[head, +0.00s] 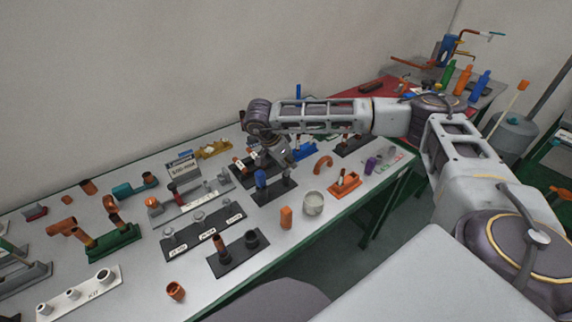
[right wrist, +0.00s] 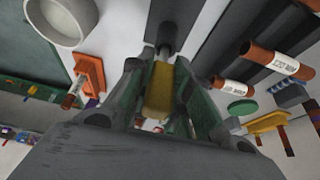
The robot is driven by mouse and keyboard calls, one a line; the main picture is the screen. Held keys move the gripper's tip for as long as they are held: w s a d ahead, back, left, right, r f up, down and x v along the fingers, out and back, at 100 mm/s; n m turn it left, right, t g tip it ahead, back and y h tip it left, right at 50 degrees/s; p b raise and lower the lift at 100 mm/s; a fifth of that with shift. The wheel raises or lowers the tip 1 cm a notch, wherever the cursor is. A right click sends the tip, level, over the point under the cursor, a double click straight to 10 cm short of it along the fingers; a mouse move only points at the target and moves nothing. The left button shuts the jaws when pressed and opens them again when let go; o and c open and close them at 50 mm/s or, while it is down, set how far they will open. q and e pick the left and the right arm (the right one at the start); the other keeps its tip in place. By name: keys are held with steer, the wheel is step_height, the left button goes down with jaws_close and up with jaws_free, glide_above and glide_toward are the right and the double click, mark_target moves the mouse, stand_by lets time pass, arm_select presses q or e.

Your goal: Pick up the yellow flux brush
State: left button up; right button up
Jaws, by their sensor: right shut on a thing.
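The yellow flux brush (right wrist: 158,92) shows in the right wrist view between the fingers of my right gripper (right wrist: 158,80). Its far end meets a dark, narrow part near a black stand. I cannot tell whether it is clear of the stand. In the head view my right gripper (head: 283,156) points down over the black stands near the table's middle, and the brush is hidden there. My right gripper is shut on the brush. My left gripper is not in view.
In the head view, a black stand with a blue-topped piece (head: 261,180) is close by the right gripper. Several labelled racks fill the left.

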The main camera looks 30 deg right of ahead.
steer(key=shift+r, duration=5)
steer(key=shift+d, duration=0.1)
